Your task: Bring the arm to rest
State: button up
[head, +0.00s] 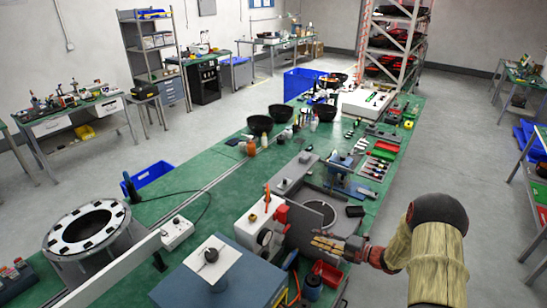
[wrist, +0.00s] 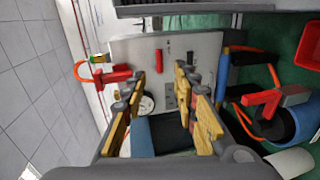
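My gripper (head: 325,243) is at the end of my arm, which reaches in from the lower right of the head view. It is over the near right part of the green workbench (head: 223,190), close to a white box-shaped unit with red parts (head: 256,226). In the wrist view my gripper's yellow-padded fingers (wrist: 165,90) stand apart with a clear gap. A blue and dark surface shows beyond the gap; I see nothing held. The white panel (wrist: 190,50) with a red handle (wrist: 110,76) lies beyond the fingertips.
A grey bench grinder-like disc part (head: 318,215) stands behind my gripper. A red bin (head: 327,272) and a blue cabinet (head: 230,275) are near it. A ring-shaped fixture (head: 60,245) stands at lower left. Open floor (head: 440,160) lies right of the bench.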

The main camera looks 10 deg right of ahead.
jog(key=s+a+f+n+g+h+b, duration=0.1)
jog(key=s+a+n+g, duration=0.35)
jog(key=s+n, duration=0.55)
jog(key=s+a+f+n+g+b, duration=0.1)
jog(key=s+a+n+g, duration=0.3)
jog(key=s+n, duration=0.55)
jog(key=s+a+r+n+t+h+b, duration=0.3)
jog(key=s+r+n+h+b, duration=0.7)
jog(key=n, duration=1.5)
jog(key=s+r+b, duration=0.4)
jog(key=s+b, duration=0.2)
jog(key=s, duration=0.1)
jog(key=shift+s+a+r+n, duration=0.15)
jog(key=shift+s+a+n, duration=0.05)
jog(key=shift+s+n, duration=0.15)
